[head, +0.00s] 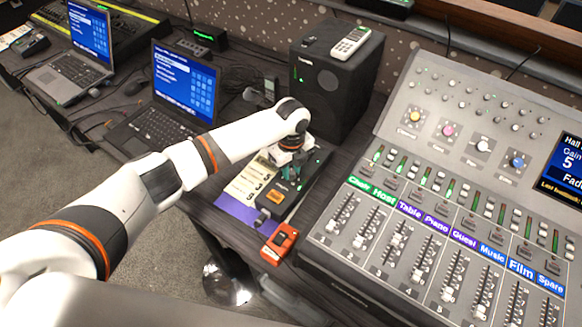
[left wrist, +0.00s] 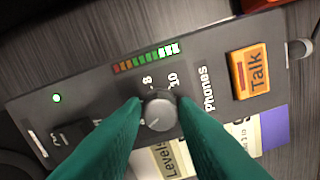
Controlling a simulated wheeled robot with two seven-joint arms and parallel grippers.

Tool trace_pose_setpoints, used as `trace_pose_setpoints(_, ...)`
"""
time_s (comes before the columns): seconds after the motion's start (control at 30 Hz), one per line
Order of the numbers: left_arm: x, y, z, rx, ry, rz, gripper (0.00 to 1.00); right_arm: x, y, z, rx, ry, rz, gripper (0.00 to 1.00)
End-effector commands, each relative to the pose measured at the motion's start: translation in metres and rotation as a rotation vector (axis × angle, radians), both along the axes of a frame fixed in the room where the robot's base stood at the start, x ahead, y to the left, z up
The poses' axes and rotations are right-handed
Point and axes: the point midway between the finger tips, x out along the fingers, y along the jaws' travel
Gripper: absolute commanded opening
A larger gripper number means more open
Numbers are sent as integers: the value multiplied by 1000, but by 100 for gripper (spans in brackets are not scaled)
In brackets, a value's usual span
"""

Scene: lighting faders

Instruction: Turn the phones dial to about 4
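The phones dial (left wrist: 160,108) is a grey round knob on a dark box marked Phones, with 8 and 10 printed beside it. A pale line on the knob points to the lower left in the left wrist view. My left gripper (left wrist: 160,106) has its two teal fingertips on either side of the knob, seemingly touching it. In the head view the dark box (head: 272,207) lies on the desk below my left gripper (head: 288,172), which hides the dial. Most of the dial's scale is hidden by the fingers. My right gripper is not in view.
The box has an orange Talk button (left wrist: 249,70), a lit level bar (left wrist: 146,58) and a green light. A mixing desk (head: 340,246) stands to the right, a black speaker (head: 336,85) behind, a red device (head: 279,244) in front, laptops at left.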

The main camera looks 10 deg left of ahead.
Motion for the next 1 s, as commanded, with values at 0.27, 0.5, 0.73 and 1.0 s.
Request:
trace_pose_setpoints(0.27,0,0,0,1,-1,0,45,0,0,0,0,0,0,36)
trace_pose_setpoints(0.5,1,0,10,-1,-2,-1,45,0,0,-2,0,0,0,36)
trace_pose_setpoints(0.73,1,0,55,0,-5,-2,45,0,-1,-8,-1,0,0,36)
trace_pose_setpoints(1.0,1,0,105,0,-4,0,45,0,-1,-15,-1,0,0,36)
